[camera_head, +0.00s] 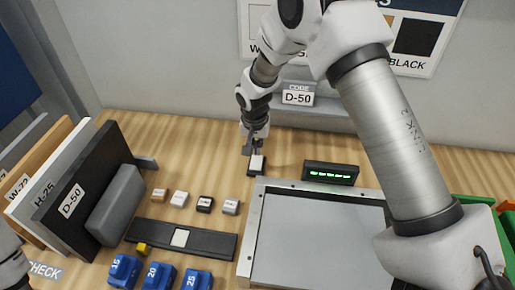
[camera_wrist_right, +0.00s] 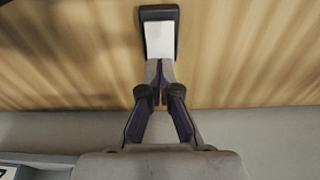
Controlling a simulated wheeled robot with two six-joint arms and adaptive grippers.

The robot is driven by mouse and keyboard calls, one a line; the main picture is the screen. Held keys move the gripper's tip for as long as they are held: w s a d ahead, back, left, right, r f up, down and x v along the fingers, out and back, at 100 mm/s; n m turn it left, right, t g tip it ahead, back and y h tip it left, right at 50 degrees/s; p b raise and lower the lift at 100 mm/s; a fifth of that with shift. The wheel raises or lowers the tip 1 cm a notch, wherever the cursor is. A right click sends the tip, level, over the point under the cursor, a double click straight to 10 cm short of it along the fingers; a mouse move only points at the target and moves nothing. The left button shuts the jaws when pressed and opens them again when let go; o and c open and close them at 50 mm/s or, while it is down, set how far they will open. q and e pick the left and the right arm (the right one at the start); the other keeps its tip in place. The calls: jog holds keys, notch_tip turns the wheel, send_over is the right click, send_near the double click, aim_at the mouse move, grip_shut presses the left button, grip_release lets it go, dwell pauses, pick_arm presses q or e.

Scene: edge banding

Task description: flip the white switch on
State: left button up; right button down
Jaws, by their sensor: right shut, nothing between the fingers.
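The white switch (camera_head: 257,163) is a white rocker in a black base on the wooden table, near the back wall. In the right wrist view the white switch (camera_wrist_right: 160,40) is at the top centre. My left gripper is not in view; only a bit of my left arm shows at the left edge.
A display with green lights (camera_head: 330,173) stands right of the switch. A metal-framed grey plate (camera_head: 320,240) lies in front. Small blocks (camera_head: 205,204), a dark strip (camera_head: 215,243) and blue pieces (camera_head: 158,275) lie left of it. Upright panels (camera_head: 90,185) stand at left. A D-50 sign (camera_head: 297,97) is behind.

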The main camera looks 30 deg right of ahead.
jog(key=shift+s+a+r+b, duration=0.1)
jog(key=shift+r+b, duration=0.3)
jog(key=shift+r, duration=0.2)
jog(key=shift+s+a+r+b, duration=0.1)
jog(key=shift+r+b, duration=0.3)
jog(key=shift+r, duration=0.2)
notch_tip(320, 180, up, 6)
jog(key=r+b, duration=0.1)
send_over(256, 166)
jog(key=shift+a+r, duration=0.1)
jog(key=shift+r, duration=0.15)
jog(key=m, duration=1.2)
jog(key=w+m+p, duration=0.1)
jog(key=m, duration=0.5)
jog(key=shift+d+r, duration=0.1)
jog(key=shift+d, duration=0.2)
